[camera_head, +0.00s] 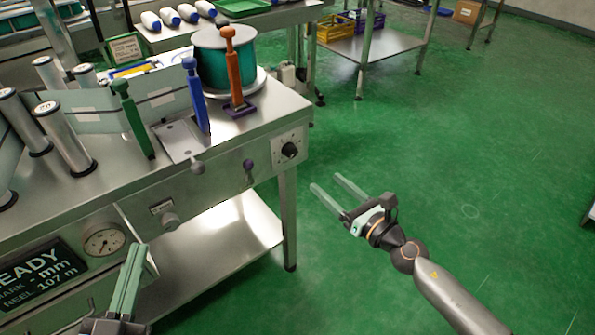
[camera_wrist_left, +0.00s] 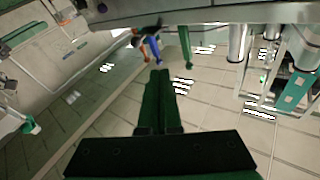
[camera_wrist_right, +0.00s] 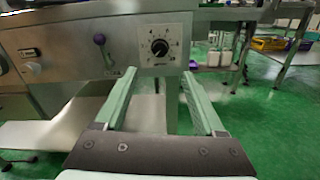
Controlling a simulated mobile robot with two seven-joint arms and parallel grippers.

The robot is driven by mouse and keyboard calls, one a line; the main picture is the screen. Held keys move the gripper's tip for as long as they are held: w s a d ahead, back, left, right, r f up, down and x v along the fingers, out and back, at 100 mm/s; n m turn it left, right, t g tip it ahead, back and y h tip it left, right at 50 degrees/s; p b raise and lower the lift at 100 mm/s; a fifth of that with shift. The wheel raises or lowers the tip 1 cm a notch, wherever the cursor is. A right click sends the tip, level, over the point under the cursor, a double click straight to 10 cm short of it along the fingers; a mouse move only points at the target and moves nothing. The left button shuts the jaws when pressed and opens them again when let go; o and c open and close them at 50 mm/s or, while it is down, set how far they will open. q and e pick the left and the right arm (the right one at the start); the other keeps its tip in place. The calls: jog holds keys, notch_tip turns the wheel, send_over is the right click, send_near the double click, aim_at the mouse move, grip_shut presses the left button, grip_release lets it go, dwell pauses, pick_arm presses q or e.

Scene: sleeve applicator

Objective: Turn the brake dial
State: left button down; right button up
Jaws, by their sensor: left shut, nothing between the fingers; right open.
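The brake dial (camera_head: 290,151) is a black knob on a pale plate at the right end of the machine's front panel. In the right wrist view the dial (camera_wrist_right: 160,47) sits ahead, just above and between the fingertips, with a printed scale around it. My right gripper (camera_head: 332,191) is open and empty, below and right of the dial, apart from it. Its fingers also show in the right wrist view (camera_wrist_right: 157,90). My left gripper (camera_head: 138,248) is shut and empty in front of the panel near the gauge. Its fingers are together in the left wrist view (camera_wrist_left: 159,75).
A purple-knobbed lever (camera_head: 248,166) sticks out left of the dial. Green, blue and orange levers (camera_head: 234,70) stand on the machine top beside a teal reel (camera_head: 212,68). A round gauge (camera_head: 104,240) and a display (camera_head: 40,277) are at lower left.

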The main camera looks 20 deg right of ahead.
send_near(293, 153)
jog(key=w, duration=0.2)
jog(key=x, duration=0.5)
jog(key=shift+w+a+f, duration=0.1)
jog(key=shift+w+a, duration=0.05)
jog(key=shift+a, duration=0.2)
pick_arm(q)
jog(key=shift+s+d+r+t, duration=0.15)
jog(key=shift+r+t, duration=0.25)
jog(key=shift+r, duration=0.3)
pick_arm(e)
jog(key=shift+w+a, duration=0.15)
jog(key=shift+w, duration=0.3)
grip_shut()
